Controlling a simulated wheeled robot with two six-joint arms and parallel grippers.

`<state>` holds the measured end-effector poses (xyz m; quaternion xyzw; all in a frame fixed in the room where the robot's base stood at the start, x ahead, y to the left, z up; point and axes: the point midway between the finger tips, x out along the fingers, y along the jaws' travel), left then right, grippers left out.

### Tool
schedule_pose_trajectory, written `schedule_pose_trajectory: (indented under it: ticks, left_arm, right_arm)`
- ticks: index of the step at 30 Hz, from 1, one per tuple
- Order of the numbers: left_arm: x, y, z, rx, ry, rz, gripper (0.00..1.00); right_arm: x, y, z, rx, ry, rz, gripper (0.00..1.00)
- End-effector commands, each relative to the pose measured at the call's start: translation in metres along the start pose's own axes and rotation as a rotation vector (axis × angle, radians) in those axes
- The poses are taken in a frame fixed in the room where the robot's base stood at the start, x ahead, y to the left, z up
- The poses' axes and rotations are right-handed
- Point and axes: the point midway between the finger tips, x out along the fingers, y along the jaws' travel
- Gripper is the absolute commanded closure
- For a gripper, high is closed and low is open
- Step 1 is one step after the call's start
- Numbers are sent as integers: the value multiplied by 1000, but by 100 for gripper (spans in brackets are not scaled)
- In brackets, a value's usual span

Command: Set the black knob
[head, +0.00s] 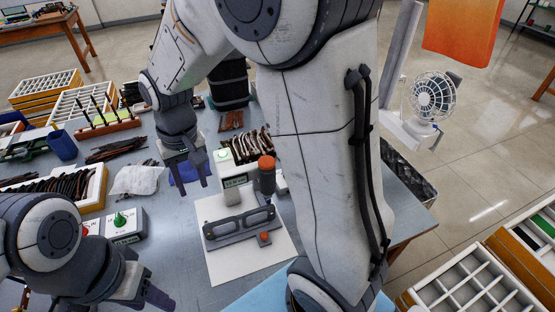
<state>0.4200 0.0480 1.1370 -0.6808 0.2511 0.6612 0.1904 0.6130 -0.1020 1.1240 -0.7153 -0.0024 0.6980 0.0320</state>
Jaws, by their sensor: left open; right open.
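I cannot make out a black knob for certain. A white control box (126,231) with a green knob (120,218) stands at left, and a red knob (86,231) shows beside it. My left gripper (146,294) is low at the left, in front of these boxes; its fingers are partly hidden. A dark cylinder with an orange top (266,180) stands at that unit's right.
A dark eyeglass-shaped fixture (238,228) lies on a white sheet (244,267), with a small orange-topped block (264,238) by it. A crate of dark frames (95,185), a plastic bag (134,181) and a blue cup (62,145) stand at left. My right arm hides the table's right part.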

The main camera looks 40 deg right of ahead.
Motion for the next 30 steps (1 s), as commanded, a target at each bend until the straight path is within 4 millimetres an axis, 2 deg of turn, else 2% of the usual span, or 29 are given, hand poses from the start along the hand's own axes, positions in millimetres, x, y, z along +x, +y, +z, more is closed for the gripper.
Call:
schedule_pose_trajectory:
  ticks: [1, 3, 5, 6, 10, 12, 15, 18, 20, 26, 30]
  left_arm:
    - [3, 0, 0, 0, 0, 0, 50]
    - [4, 0, 0, 0, 0, 0, 50]
    - [5, 0, 0, 0, 0, 0, 50]
    - [6, 0, 0, 0, 0, 0, 50]
    - [8, -1, 0, 1, 0, 0, 50]
    - [9, -1, 0, 1, 0, 0, 50]
    - [10, -1, 0, 1, 0, 0, 50]
    - [10, -1, 1, 1, 0, 0, 50]
    - [10, -1, 1, 1, 0, 0, 50]
    - [3, 0, 0, 0, 0, 0, 50]
    - [-6, 0, 0, 0, 0, 0, 50]
  right_arm:
    - [15, 30, -32, 128, -6, 9, 54]
    - [33, 72, -69, 289, -4, 18, 54]
    - [50, 114, -94, 423, -2, 26, 54]
    - [62, 143, -107, 509, -2, 31, 54]
    - [100, 231, -130, 751, 1, 42, 54]
    - [120, 274, -132, 861, 1, 47, 54]
    - [142, 323, -128, 986, 3, 53, 54]
    - [155, 352, -124, 1058, 5, 57, 54]
    - [160, 360, -122, 1080, 5, 58, 54]
    - [179, 363, -120, 1088, 2, 59, 54]
    - [205, 364, -119, 1086, 1, 59, 54]
